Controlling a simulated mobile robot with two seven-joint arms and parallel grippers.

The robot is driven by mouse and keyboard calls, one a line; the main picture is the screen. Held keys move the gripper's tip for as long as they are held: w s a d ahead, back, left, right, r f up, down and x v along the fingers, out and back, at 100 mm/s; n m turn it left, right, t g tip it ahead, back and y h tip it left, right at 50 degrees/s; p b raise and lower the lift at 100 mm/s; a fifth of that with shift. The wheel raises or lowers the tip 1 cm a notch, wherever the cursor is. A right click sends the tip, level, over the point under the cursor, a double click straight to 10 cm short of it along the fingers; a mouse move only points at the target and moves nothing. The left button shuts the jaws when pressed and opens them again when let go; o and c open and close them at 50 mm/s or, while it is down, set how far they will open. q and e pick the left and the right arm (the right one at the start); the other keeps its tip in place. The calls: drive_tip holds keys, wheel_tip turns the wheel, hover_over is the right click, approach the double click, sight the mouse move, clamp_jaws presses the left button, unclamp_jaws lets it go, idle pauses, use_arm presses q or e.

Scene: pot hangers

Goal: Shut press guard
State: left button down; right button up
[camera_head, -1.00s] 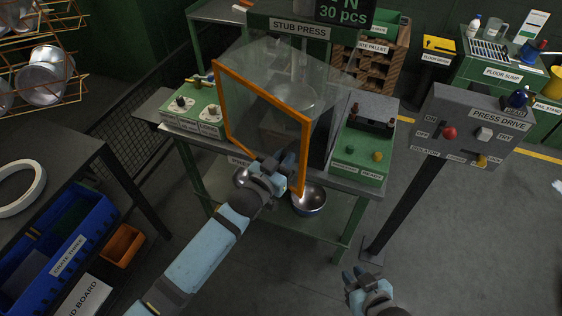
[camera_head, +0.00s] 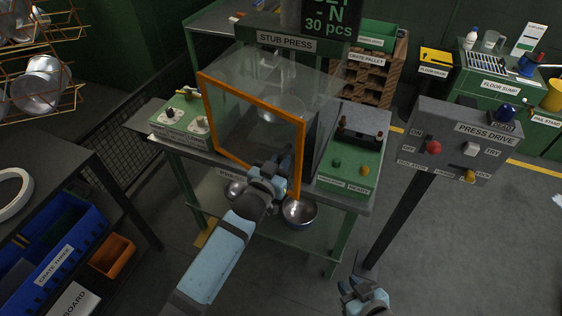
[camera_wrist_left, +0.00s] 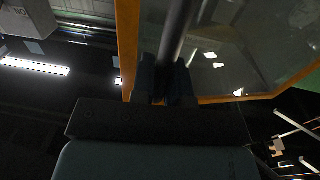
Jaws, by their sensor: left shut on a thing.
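The press guard (camera_head: 303,160) is a clear panel in an orange frame at the front of the stub press (camera_head: 287,42). Its right side stands out a little toward me, apart from the press housing. My left gripper (camera_head: 272,172) is at the lower right of the frame. In the left wrist view its fingers (camera_wrist_left: 166,85) are shut on a dark bar-like handle (camera_wrist_left: 178,35) beside the orange edge (camera_wrist_left: 128,40). The fingers hide part of the handle. My right gripper (camera_head: 358,288) is low in the head view, apart from everything, with its fingers spread and empty.
Control boxes stand on the press table left (camera_head: 183,117) and right (camera_head: 350,160) of the guard. A metal bowl (camera_head: 299,213) sits below. The press drive panel (camera_head: 455,145) stands on a post at right. Blue crates (camera_head: 60,255) are at lower left.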

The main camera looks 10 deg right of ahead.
use_arm(q)
drive_tip(key=c, duration=1.1)
unclamp_jaws()
drive_tip(key=shift+c, duration=0.2)
